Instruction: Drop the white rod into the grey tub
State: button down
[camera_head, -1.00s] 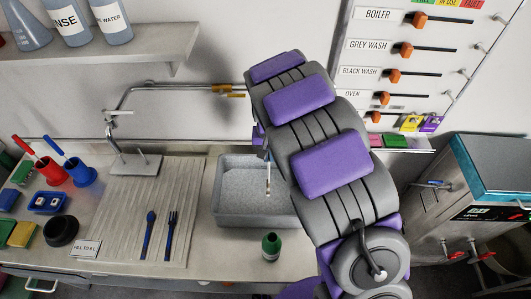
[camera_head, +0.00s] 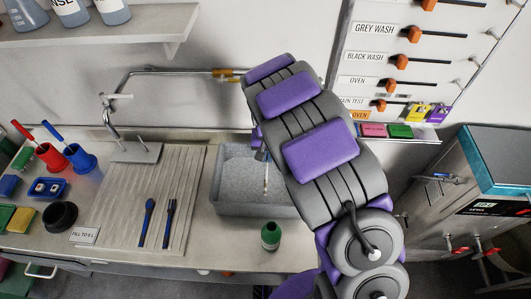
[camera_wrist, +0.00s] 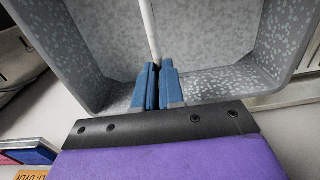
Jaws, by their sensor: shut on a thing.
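The white rod (camera_wrist: 149,30) runs up from between the blue fingertips of my gripper (camera_wrist: 158,85) in the wrist view, and the fingers are shut on it. In the head view the rod (camera_head: 266,179) shows as a thin pale stick hanging over the grey tub. The grey tub (camera_head: 228,209) stands on the counter, right of the ribbed drainboard; my arm hides its right part. In the wrist view the tub's inside (camera_wrist: 225,35) lies beyond the fingertips. I cannot tell whether the rod touches the tub.
A green bottle (camera_head: 270,236) stands just in front of the tub. The tap (camera_head: 112,110) rises behind the drainboard (camera_head: 125,200), where a blue spoon and fork lie. A black bowl (camera_head: 61,216) and red and blue cups stand left. A metal oven (camera_head: 455,190) is at right.

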jog(key=c, duration=1.7)
grip_release()
jog(key=o, duration=0.5)
jog(key=shift+a, duration=0.3)
jog(key=shift+o, duration=0.2)
jog(key=shift+d, duration=0.1)
jog(key=shift+d+r, duration=0.1)
jog(key=shift+r, duration=0.45)
notch_tip(320, 180, up, 16)
jog(key=p, duration=0.2)
jog(key=shift+a+p, duration=0.25)
jog(key=shift+p, duration=0.15)
jog(key=shift+r, duration=0.1)
